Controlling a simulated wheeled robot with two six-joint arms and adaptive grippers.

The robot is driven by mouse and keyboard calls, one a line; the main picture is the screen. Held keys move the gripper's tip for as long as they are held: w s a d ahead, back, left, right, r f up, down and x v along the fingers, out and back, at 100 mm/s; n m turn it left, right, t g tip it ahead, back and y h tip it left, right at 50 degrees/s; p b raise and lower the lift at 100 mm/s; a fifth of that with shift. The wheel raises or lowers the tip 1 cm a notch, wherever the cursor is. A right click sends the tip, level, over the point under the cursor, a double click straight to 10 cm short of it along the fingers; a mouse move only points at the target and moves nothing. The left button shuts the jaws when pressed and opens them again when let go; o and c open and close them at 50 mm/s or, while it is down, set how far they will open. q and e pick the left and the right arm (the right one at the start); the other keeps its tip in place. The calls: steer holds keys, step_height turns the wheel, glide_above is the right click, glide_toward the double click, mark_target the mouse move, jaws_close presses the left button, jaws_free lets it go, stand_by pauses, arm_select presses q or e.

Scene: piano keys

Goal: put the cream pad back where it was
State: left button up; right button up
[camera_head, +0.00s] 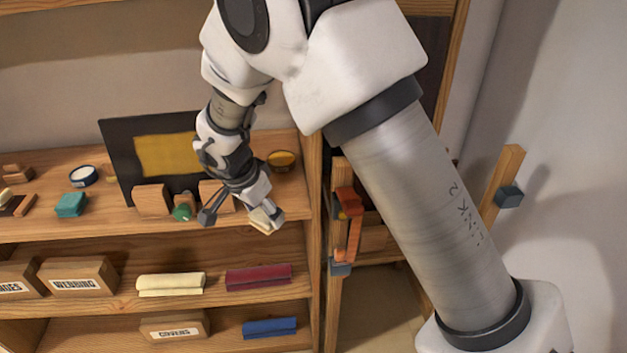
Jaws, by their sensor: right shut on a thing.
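The cream pad (261,224) is a small pale block at the lower tip of my right gripper (264,212). The gripper is shut on it, and its fingers hide part of the pad. The pad is in front of the upper shelf's front edge, toward its right end. I cannot tell whether it touches the shelf. My left gripper is not in view.
The upper shelf (30,226) holds a dark panel with a yellow patch (165,155), wooden blocks (151,201), a green item (182,212), a teal block (71,204) and a round amber dish (281,160). Lower shelves hold labelled boxes (78,275) and folded cloths (170,284).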

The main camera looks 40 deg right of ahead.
steer(key=w+d, duration=0.3)
steer(key=d, duration=0.1)
steer(key=w+d+f, duration=0.1)
steer(key=w+d, duration=0.2)
steer(key=d, duration=0.1)
steer(key=w+d+p, duration=0.1)
steer(key=w+d, duration=0.2)
steer(key=d, duration=0.1)
steer(key=shift+w+d+f, duration=0.15)
steer(key=shift+w+d, duration=0.05)
steer(key=shift+w+d+f, duration=0.1)
steer(key=shift+f, duration=0.05)
step_height(320, 180, down, 3)
steer(key=shift+f, duration=0.2)
steer(key=shift+p, duration=0.3)
steer(key=o, duration=1.1)
steer(key=v, duration=1.2)
steer(key=shift+r, duration=0.15)
